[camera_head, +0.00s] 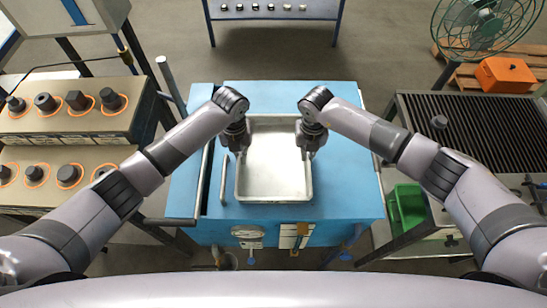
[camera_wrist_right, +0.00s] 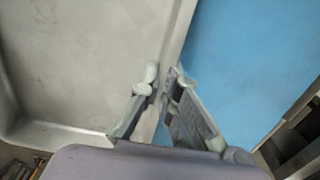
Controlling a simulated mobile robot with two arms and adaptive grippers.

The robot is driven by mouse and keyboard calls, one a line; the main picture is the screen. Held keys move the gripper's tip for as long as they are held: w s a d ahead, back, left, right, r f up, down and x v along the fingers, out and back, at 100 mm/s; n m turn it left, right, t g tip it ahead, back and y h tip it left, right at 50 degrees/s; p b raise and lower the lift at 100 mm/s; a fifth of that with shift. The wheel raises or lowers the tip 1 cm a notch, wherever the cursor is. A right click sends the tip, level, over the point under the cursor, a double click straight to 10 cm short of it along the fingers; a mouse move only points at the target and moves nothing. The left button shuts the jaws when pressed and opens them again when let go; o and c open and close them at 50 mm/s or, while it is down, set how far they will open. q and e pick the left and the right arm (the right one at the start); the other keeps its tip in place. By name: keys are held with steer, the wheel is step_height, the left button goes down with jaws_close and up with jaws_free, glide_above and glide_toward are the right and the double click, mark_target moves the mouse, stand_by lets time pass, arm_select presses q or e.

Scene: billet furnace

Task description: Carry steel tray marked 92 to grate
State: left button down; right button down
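The steel tray (camera_head: 273,196) is pale, shallow and empty, over the blue cabinet top (camera_head: 345,190). Whether it touches the top is unclear, and no number is readable. My left gripper (camera_head: 239,153) is at its left rim; its fingertips are too small and hidden to judge. My right gripper (camera_head: 307,152) is at the right rim. In the right wrist view my right gripper's fingers (camera_wrist_right: 162,85) are close together on either side of the tray wall (camera_wrist_right: 178,30), one inside and one outside. The dark slatted grate (camera_head: 480,115) is at the right.
A green bin (camera_head: 408,205) is below the grate stand. Benches with dark parts in orange rings (camera_head: 75,100) stand at the left. A green fan (camera_head: 490,22) and orange box (camera_head: 505,75) are at the far right.

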arm_select(q)
steer(key=shift+r, duration=0.1)
arm_select(e)
steer(key=shift+r, duration=0.1)
stand_by(0.7)
